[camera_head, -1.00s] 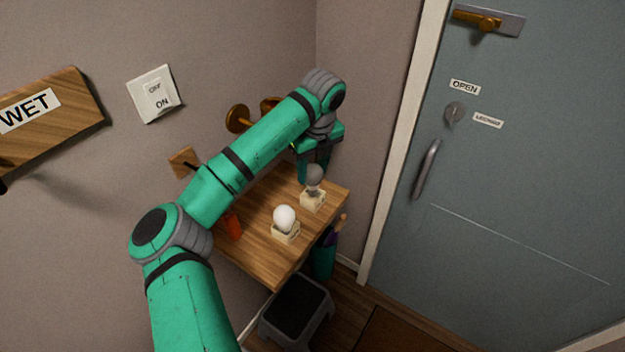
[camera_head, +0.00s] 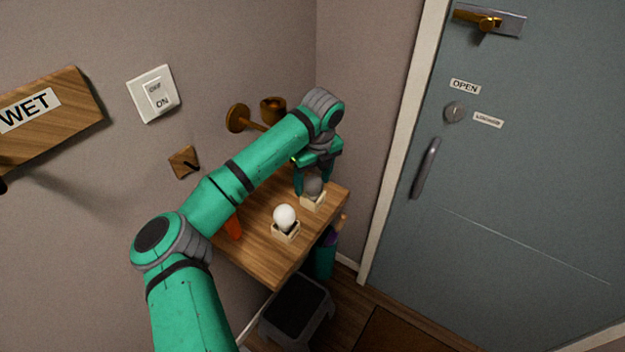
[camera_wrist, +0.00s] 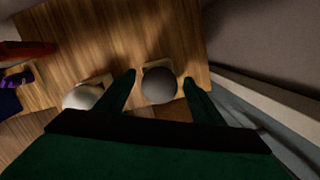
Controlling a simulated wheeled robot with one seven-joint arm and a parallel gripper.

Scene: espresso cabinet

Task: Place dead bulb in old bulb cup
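The grey dead bulb (camera_head: 314,185) sits upright in the pale old bulb cup (camera_head: 313,202) near the shelf's far right corner. It also shows in the wrist view (camera_wrist: 159,86), with a little of the cup's pale edge behind it. My gripper (camera_head: 311,182) is at the bulb, pointing down. In the wrist view its fingers (camera_wrist: 159,80) stand on either side of the grey bulb, with a small gap on each side. The gripper is open.
A white bulb (camera_head: 285,217) stands in a second pale cup (camera_head: 286,236) close by on the wooden shelf (camera_head: 262,262). An orange-red object (camera_head: 234,228) is at the shelf's left. The wall and door frame lie to the right.

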